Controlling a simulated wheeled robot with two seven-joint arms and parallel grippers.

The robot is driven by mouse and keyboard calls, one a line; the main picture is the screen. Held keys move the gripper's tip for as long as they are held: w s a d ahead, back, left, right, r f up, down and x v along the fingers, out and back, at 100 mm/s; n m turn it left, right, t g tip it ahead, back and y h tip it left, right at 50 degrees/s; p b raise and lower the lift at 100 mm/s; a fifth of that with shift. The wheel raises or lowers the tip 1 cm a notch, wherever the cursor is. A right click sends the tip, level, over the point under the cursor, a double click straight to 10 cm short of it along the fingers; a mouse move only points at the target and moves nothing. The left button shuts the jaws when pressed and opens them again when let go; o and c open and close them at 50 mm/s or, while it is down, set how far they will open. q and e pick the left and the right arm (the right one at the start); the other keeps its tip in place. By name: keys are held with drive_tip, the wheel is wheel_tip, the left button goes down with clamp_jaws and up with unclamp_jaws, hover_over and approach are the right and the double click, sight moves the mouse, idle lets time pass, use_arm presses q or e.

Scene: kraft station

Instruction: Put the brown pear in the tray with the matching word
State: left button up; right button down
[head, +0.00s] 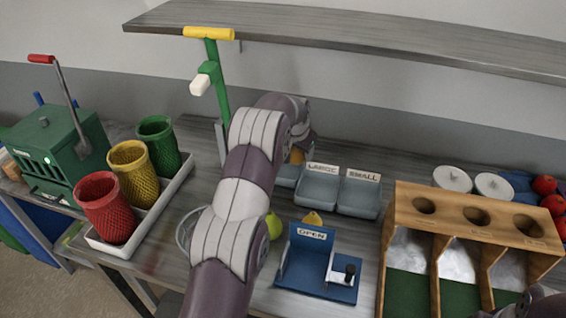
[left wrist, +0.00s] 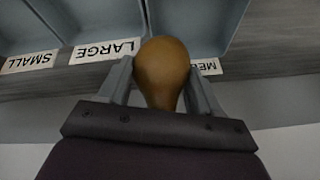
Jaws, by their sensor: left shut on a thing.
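The brown pear (left wrist: 162,72) is held between the two fingers of my left gripper (left wrist: 160,90), which is shut on it. In the head view a bit of the pear (head: 297,156) shows past my left arm. In the left wrist view the pear is over the label edge between the tray marked LARGE (left wrist: 95,22) and a tray whose label starts with ME (left wrist: 200,25); the pear hides part of that label. The tray marked SMALL (left wrist: 25,35) is beyond LARGE. In the head view the LARGE (head: 318,190) and SMALL (head: 358,200) trays look empty.
A green pear (head: 274,225) and a yellowish pear (head: 312,218) lie in front of the trays, near a blue stand marked OPEN (head: 305,255). A wooden holder (head: 475,215) stands at right, colored mesh cups (head: 130,170) at left. A shelf (head: 350,35) hangs above.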

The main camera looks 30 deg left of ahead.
use_arm(q)
drive_tip(key=a+f, duration=0.2)
drive_tip(key=a, duration=0.1)
drive_tip(key=a+f+p, duration=0.1)
drive_tip(key=a, duration=0.1)
wheel_tip(320, 180, down, 4)
drive_tip(key=shift+r+p, duration=0.25)
drive_tip(key=shift+p, duration=0.5)
drive_tip(key=shift+a+f, duration=0.1)
drive_tip(key=shift+f, duration=0.35)
drive_tip(key=o, duration=1.2)
